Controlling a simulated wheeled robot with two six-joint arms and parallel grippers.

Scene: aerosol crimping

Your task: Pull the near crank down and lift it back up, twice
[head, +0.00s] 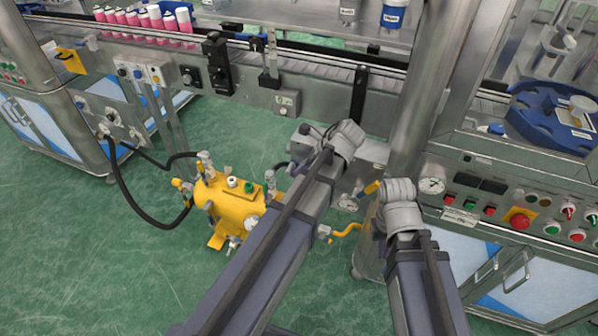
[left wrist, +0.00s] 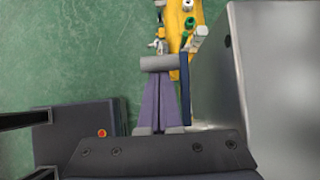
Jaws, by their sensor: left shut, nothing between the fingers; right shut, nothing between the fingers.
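I cannot tell for sure which part is the near crank. A yellow-handled lever (head: 347,230) shows beside the left arm in the head view, right of the yellow tank (head: 232,203). A second yellow-tipped handle (head: 372,187) is higher, left of the right arm's grey joint. In the left wrist view my left gripper (left wrist: 162,64) is shut and empty, its tips close to the tank (left wrist: 178,40) in the picture. Whether it touches anything is unclear. The right gripper is not visible.
A conveyor (head: 320,72) with pink-filled bottles (head: 140,22) runs along the back. A control panel (head: 500,200) with a red button stands at the right. A black hose (head: 125,195) loops left of the tank. Green floor (head: 80,270) is clear at lower left.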

